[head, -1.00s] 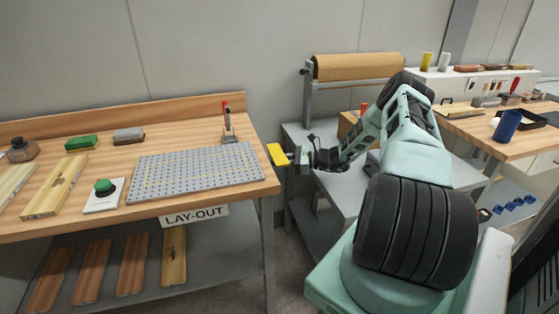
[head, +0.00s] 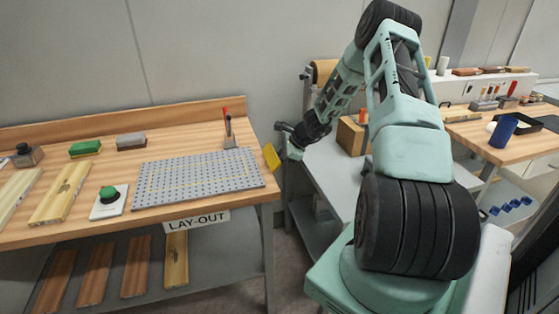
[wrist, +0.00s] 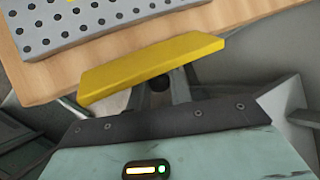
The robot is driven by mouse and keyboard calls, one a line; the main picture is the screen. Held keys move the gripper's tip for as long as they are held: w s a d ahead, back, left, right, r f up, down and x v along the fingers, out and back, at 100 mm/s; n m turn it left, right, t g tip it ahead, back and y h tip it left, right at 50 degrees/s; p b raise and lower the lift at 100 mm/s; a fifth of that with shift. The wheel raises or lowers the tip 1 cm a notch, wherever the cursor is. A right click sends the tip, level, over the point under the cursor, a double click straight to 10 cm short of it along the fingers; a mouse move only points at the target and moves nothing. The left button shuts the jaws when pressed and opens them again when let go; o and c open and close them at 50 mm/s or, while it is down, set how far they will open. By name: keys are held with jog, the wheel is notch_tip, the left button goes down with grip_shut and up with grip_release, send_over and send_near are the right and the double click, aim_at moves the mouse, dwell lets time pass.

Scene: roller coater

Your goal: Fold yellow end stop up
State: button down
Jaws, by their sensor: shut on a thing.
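The yellow end stop (head: 272,157) is a small flat plate at the right end of the lay-out bench, near the bench's right edge. It stands tilted in the head view. In the wrist view the yellow end stop (wrist: 150,66) crosses in front of the fingers as a slanted bar. My gripper (head: 286,152) is at the stop from the right side and is shut on it. In the wrist view my gripper (wrist: 160,88) has its fingertips partly hidden behind the stop. How the stop is joined to the bench is hidden.
The lay-out bench (head: 258,192) carries a grey perforated plate (head: 198,178), a green button (head: 109,195), wooden strips and a holder with a red tool (head: 229,130). A grey cart (head: 335,180) with a brown roll stands right of the bench, behind my arm.

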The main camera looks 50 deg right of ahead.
jog(key=g+h+p, duration=0.1)
jog(key=a+r+g+h+p, duration=0.1)
jog(key=shift+w+r+n+h, duration=0.3)
jog(key=shift+n+h, duration=0.1)
jog(key=h+p, duration=0.1)
jog(key=g+p, duration=0.1)
jog(key=p, duration=0.1)
jog(key=shift+w+a+r+h, duration=0.15)
jog(key=shift+a+r+h, duration=0.1)
jog(key=shift+h, duration=0.15)
jog(key=p, duration=0.1)
jog(key=h+p, duration=0.1)
jog(key=shift+w+a+f+n+g+p, duration=0.1)
jog(key=shift+w+a+n+g+p, duration=0.05)
jog(key=shift+n+g+p, duration=0.2)
jog(key=shift+f, duration=0.1)
jog(key=c, duration=1.6)
grip_release()
jog(key=shift+a, duration=0.1)
